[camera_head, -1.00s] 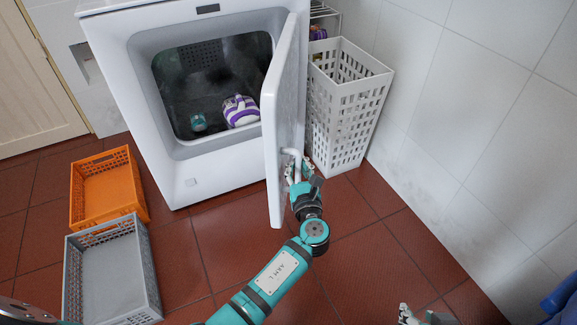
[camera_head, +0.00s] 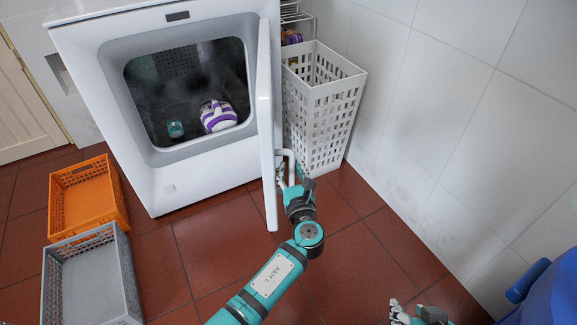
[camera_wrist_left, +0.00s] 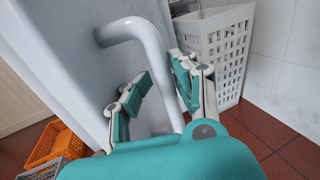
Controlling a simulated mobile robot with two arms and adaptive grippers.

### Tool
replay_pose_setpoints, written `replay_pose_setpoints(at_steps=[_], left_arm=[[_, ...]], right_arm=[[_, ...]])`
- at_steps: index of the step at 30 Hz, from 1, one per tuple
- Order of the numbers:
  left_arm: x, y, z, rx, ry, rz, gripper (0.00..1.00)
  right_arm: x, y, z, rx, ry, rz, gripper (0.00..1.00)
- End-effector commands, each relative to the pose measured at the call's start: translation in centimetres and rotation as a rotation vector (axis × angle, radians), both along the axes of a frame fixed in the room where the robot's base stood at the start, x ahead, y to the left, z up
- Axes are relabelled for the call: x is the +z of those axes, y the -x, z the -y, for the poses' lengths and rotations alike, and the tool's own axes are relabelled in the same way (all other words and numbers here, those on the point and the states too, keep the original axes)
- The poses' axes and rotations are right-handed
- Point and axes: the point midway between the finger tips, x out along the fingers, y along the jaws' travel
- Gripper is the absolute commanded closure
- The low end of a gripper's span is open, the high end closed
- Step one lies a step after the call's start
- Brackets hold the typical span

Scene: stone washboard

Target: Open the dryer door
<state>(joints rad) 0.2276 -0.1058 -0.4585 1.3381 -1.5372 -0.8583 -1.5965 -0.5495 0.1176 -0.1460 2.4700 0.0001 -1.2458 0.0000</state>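The white dryer (camera_head: 165,180) stands at the back left with its door (camera_head: 268,130) swung wide open, seen nearly edge-on. The door's outer face fills the left of the left wrist view (camera_wrist_left: 60,60). The door handle (camera_wrist_left: 150,40) is a bent white bar; it also shows in the head view (camera_head: 290,160). My left gripper (camera_wrist_left: 160,90) has its fingers on either side of the bar, apart from each other. A gap shows between the left finger and the bar; contact of the right finger is unclear. My right gripper (camera_head: 415,316) is low in the head view, away from the dryer.
A purple-and-white item (camera_head: 217,115) and a teal item (camera_head: 175,128) lie inside the drum. A white laundry basket (camera_head: 320,110) stands behind the door by the tiled wall. Orange (camera_head: 85,200) and grey (camera_head: 90,280) crates sit at left. Red floor before the dryer is clear.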

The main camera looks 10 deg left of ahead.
Motion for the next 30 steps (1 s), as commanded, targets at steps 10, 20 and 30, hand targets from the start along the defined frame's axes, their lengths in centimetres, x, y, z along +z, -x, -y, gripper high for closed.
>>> replay_pose_setpoints(at_steps=[10,20,30], left_arm=[[0.3,-0.1,-0.3,0.005,-0.004,0.005,0.6],[0.1,4.2,1.5,0.003,-0.002,0.002,0.6],[0.1,10.0,3.9,0.003,-0.004,0.002,0.6]], right_arm=[[-0.1,-0.1,0.1,-0.004,0.0,-0.003,0.6],[0.0,0.0,0.1,-0.003,0.001,-0.001,0.6],[0.0,0.0,0.1,-0.002,0.001,-0.001,0.6]])
